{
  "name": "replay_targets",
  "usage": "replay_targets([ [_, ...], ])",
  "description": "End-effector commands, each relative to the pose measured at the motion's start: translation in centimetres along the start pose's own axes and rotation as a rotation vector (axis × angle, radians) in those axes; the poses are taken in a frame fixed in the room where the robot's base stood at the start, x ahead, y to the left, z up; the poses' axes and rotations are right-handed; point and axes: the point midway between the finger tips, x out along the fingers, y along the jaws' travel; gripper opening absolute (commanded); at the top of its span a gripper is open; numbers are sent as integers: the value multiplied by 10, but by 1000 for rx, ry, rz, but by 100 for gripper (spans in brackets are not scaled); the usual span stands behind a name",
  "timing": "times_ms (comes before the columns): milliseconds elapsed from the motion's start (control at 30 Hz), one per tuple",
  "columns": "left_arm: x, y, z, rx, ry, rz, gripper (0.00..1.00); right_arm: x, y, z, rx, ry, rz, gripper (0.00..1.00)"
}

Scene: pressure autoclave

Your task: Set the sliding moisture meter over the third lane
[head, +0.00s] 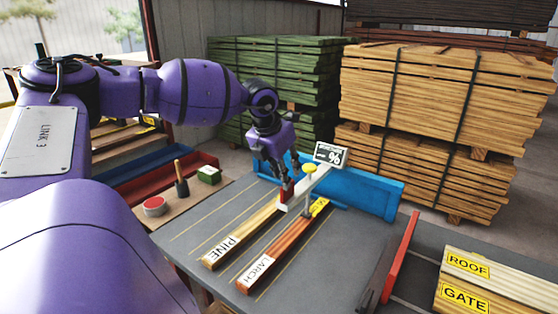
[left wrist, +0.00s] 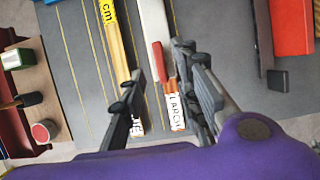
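The moisture meter has a display reading "- %" (head: 330,155), a pale bar (head: 318,180) and a red grip (head: 287,191). It stands at the far end of the boards; its exact lane is hard to tell. A pine board (head: 240,237) and a larch board (head: 272,256) lie side by side on the lined grey table. My left gripper (head: 283,180) points down at the meter's red grip. In the left wrist view its fingers (left wrist: 160,75) are apart, with the red grip (left wrist: 157,58) between them, nearer the right finger. My right gripper is out of view.
A red bar (head: 402,255) and boards marked ROOF and GATE (head: 466,280) are at the right. A brush (head: 181,180), red tin (head: 154,206) and green block (head: 209,174) sit at the left. The left lanes look bare.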

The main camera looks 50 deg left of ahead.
Motion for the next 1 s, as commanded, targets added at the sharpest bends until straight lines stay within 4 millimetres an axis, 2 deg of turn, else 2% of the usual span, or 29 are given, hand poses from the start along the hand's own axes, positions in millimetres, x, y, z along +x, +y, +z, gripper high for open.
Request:
replay_targets([
  [33,-11,2,0,2,1,7,30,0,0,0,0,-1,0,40],
  [200,-37,1,0,1,1,5,30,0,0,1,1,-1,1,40],
  [400,-54,0,0,2,1,2,30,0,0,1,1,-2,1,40],
  [1000,-58,0,0,0,1,-1,30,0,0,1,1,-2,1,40],
])
